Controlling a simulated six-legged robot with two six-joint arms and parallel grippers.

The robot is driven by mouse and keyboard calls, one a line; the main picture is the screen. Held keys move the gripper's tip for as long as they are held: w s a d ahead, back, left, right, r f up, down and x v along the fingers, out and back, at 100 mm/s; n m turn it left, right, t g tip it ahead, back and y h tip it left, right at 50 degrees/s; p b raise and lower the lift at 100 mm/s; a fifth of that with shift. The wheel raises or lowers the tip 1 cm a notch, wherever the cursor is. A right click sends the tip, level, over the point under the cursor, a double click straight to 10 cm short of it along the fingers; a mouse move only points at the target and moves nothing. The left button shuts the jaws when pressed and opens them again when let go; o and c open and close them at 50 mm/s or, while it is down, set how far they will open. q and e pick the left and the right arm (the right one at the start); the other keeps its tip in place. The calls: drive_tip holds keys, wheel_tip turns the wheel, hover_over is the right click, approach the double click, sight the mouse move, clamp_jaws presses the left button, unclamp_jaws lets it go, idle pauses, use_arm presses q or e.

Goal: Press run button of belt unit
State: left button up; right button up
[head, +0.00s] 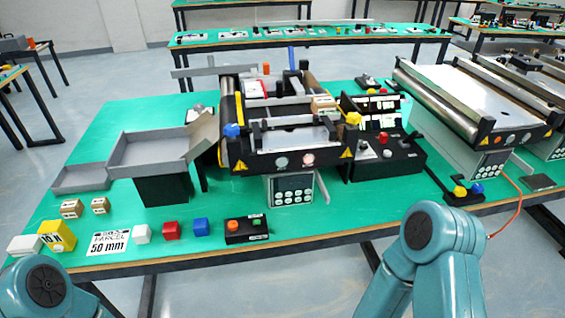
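The belt unit (290,141) stands mid-table, with black side frames and yellow warning triangles. Its front face has a pale grey-green round button (281,162) and a pale pink round button (308,159). Below hangs a grey keypad panel (292,190) with several round keys. A separate black button box (246,229) near the table's front edge carries an orange-red button (233,225) and a green button (257,222). The labels are too small to read, so I cannot tell which is the run button. Only my teal arm links show at the bottom; both grippers are out of view.
A grey tray (150,172) stands left of the unit. A black control console (385,160) stands right of the unit. Another conveyor (480,95) is further right.

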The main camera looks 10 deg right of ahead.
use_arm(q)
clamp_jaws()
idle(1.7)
